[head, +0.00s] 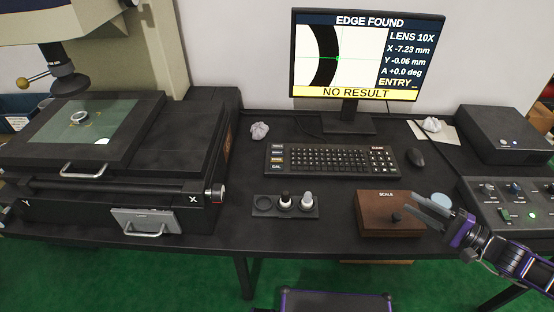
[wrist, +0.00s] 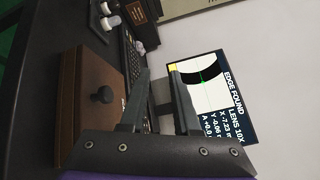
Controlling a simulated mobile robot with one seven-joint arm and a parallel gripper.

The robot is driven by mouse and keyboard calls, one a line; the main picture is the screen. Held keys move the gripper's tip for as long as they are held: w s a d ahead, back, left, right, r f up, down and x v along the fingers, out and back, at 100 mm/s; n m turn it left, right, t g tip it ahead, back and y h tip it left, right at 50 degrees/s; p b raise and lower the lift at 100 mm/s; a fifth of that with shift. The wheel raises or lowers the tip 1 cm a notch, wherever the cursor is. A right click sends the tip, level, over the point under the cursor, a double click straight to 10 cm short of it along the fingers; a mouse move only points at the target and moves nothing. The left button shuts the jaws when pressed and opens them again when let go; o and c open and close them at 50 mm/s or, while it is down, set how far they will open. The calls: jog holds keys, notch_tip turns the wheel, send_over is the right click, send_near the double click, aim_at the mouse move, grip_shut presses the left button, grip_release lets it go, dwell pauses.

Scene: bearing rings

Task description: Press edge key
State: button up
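The keyboard (head: 330,160) lies flat on the dark bench below the monitor. My gripper (head: 412,203) is over the right front of the bench, right of and nearer than the keyboard. Its two fingers (wrist: 165,100) are apart with nothing between them. The keyboard is partly hidden in the wrist view.
A brown box marked "SCALE" (head: 375,221) with a black knob stands beside my gripper. A holder with lenses (head: 265,209) lies in front of the keyboard. A mouse (head: 415,157), control panel (head: 520,212) and dark box (head: 500,135) are right. The measuring stage (head: 150,150) is left.

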grip_shut()
dwell(1.2)
